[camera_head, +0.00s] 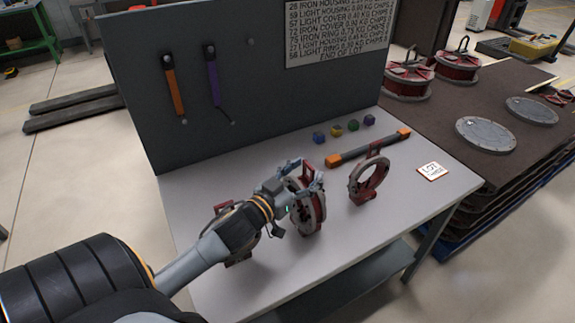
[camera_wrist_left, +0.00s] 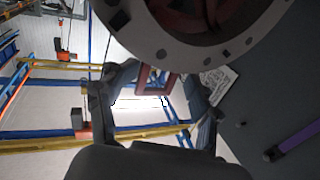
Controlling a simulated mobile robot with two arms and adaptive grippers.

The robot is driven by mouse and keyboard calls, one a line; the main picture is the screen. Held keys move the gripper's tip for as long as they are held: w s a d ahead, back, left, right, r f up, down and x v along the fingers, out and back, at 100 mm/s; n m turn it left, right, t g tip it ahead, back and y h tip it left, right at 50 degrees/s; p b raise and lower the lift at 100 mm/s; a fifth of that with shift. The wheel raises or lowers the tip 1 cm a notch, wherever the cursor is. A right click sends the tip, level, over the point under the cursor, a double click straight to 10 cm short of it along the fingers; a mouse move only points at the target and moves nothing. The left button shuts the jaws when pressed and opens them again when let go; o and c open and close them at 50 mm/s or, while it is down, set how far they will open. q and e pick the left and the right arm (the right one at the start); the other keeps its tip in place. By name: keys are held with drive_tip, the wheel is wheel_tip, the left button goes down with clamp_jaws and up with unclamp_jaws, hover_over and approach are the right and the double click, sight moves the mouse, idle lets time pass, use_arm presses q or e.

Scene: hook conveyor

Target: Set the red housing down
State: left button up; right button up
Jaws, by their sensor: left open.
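A red housing (camera_head: 314,216) with a grey rim stands upright on the grey worktable (camera_head: 422,208). My left gripper (camera_head: 305,174) is open at the top of this housing, with its fingers on either side of the handle. In the left wrist view the red handle (camera_wrist_left: 152,82) lies between the two open fingers (camera_wrist_left: 158,103), and the housing's grey bolted rim (camera_wrist_left: 185,57) fills the top. Whether the fingers touch the handle I cannot tell. My left arm hides part of another red and grey part (camera_head: 239,258) to the left. My right gripper is not in view.
A red and grey ring (camera_head: 357,186) stands to the right of the housing. Behind it lie an orange-ended bar (camera_head: 365,149) and several small coloured cubes (camera_head: 337,131). A grey panel (camera_head: 260,85) rises at the back. The table's front right is clear except for a small sign (camera_head: 432,171).

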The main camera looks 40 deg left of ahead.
use_arm(q)
drive_tip(key=s+b, duration=0.1)
drive_tip(key=s, duration=0.9)
drive_tip(key=shift+s+a+b, duration=0.15)
drive_tip(key=shift+a+b, duration=0.1)
drive_tip(key=shift+b, duration=0.05)
